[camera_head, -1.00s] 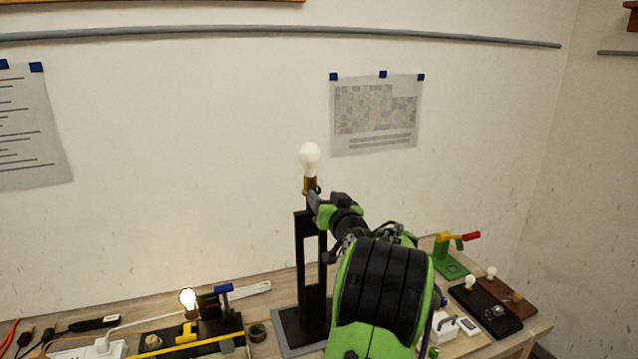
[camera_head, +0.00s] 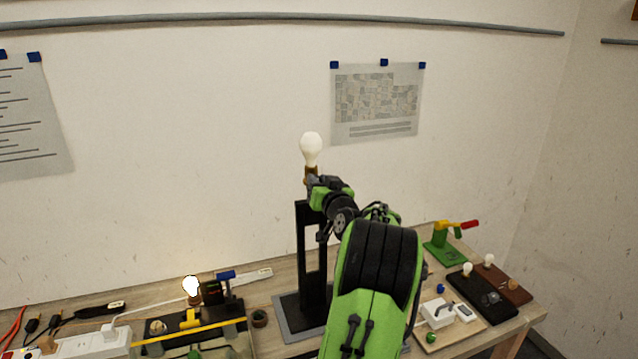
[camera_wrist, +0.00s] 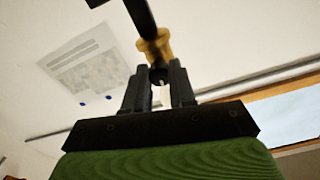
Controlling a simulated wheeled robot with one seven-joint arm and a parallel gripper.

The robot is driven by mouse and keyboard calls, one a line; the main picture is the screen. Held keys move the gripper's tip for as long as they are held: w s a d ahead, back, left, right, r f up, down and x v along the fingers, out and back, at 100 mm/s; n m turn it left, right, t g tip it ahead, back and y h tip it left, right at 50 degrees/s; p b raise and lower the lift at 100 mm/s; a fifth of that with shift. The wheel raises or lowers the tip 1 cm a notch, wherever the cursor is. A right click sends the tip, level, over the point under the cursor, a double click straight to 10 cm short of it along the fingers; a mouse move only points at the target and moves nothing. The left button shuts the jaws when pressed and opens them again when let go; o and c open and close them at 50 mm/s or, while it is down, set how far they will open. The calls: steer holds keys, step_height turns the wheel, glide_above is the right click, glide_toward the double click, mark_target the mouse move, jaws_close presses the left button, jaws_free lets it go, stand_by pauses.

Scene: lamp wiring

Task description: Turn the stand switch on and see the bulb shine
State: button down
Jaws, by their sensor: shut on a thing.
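The stand bulb (camera_head: 311,146) is pale white, with no clear glow. It sits upright in a brass holder (camera_head: 311,172) on top of the tall black stand (camera_head: 302,245). My gripper (camera_head: 314,186) is up against the holder, partly covering it. In the wrist view the brass holder (camera_wrist: 153,46) shows just beyond my fingers (camera_wrist: 160,88). The fingers are shut on a small dark part below the brass, which appears to be the stand switch (camera_wrist: 158,75). Its setting cannot be made out.
A smaller bulb (camera_head: 191,286) glows on a black fixture at the left. A power strip (camera_head: 85,346) lies at the front left. A green clamp with a red handle (camera_head: 445,245) and a black board (camera_head: 482,300) with bulbs stand at the right.

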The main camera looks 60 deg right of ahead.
steer(key=shift+m+p, duration=0.3)
steer(key=shift+m, duration=8.7)
steer(key=shift+f, duration=0.1)
steer(key=c, duration=0.9)
jaws_free()
steer(key=shift+s, duration=0.1)
